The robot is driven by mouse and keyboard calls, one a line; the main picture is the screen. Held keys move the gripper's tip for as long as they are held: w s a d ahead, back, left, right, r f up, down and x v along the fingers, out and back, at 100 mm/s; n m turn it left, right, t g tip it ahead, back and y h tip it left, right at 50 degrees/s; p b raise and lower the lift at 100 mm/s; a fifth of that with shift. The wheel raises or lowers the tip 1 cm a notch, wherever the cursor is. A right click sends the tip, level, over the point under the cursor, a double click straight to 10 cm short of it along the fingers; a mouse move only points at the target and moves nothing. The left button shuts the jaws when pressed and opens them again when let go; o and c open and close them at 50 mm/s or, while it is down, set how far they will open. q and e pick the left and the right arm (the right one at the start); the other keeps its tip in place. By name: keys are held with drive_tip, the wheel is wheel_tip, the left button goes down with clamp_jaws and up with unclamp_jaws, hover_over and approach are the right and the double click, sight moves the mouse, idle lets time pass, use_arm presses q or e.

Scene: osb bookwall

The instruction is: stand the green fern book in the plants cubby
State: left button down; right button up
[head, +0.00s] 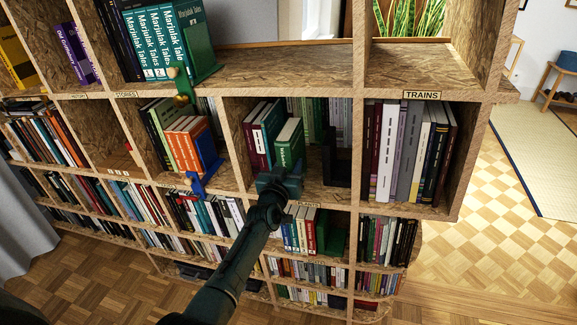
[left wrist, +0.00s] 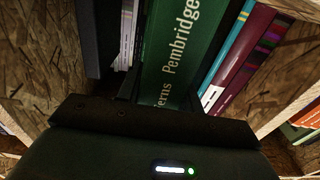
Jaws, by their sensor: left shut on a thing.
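The green fern book (head: 289,146) is upright in the middle cubby, its spine facing out. In the left wrist view the green spine (left wrist: 180,50) reads "erns Pembridge", with the first letter hidden. My left gripper (head: 280,178) is at the cubby's front edge, shut on the lower part of the spine. The middle cubby (head: 235,115) holds maroon and teal books (head: 262,130) just left of the green book. I cannot read a label for this cubby. My right gripper is not in view.
A dark bookend (head: 337,160) stands right of the green book, with a gap between. Pale and green books (head: 320,118) stand behind. The trains cubby (head: 459,170) is to the right. A blue bookend (head: 204,150) and a green one (head: 195,45) stand to the left.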

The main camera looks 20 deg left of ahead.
use_arm(q)
drive_tip(key=c, duration=1.2)
unclamp_jaws()
drive_tip(key=shift+r, duration=0.2)
drive_tip(key=o, duration=0.4)
drive_tip(key=shift+f, duration=0.1)
drive_tip(key=shift+c, duration=0.2)
drive_tip(key=shift+f, duration=0.25)
drive_tip(key=shift+s, duration=0.15)
drive_tip(key=s+p, duration=0.9)
drive_tip(key=s, duration=0.4)
drive_tip(key=shift+a+r+p, duration=0.2)
drive_tip(key=shift+p, duration=0.1)
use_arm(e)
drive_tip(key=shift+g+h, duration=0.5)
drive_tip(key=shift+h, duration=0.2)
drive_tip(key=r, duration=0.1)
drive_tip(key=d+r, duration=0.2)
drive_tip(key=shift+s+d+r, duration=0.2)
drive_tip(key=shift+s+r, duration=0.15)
